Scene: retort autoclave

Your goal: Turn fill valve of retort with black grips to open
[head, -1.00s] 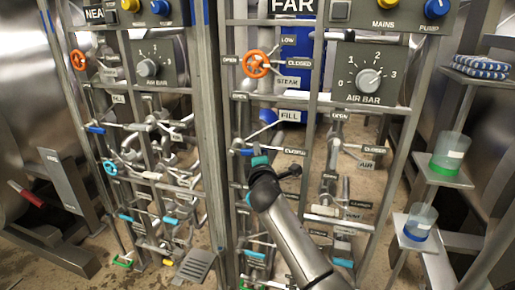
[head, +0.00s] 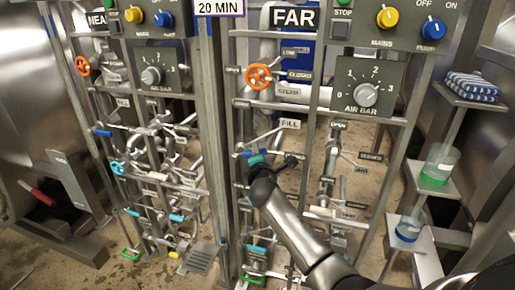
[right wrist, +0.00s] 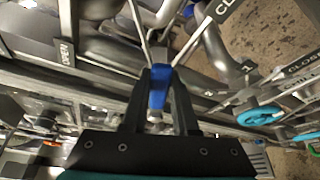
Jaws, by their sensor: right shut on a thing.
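A blue valve handle (right wrist: 158,88) sits between the two dark fingers of my right gripper (right wrist: 160,85) in the right wrist view, and the fingers are shut on it. In the head view the right gripper (head: 256,160) is at the FAR rack, below the FILL sign (head: 289,124). A little of the blue handle (head: 246,154) shows at its left; the rest is hidden. My left gripper is out of view.
An orange handwheel (head: 258,77) and an air dial (head: 366,95) are above on the FAR rack. The NEAR rack, with a teal handwheel (head: 117,168), is left of the post. Pipes crowd the gripper. Shelves with beakers (head: 440,163) stand at right.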

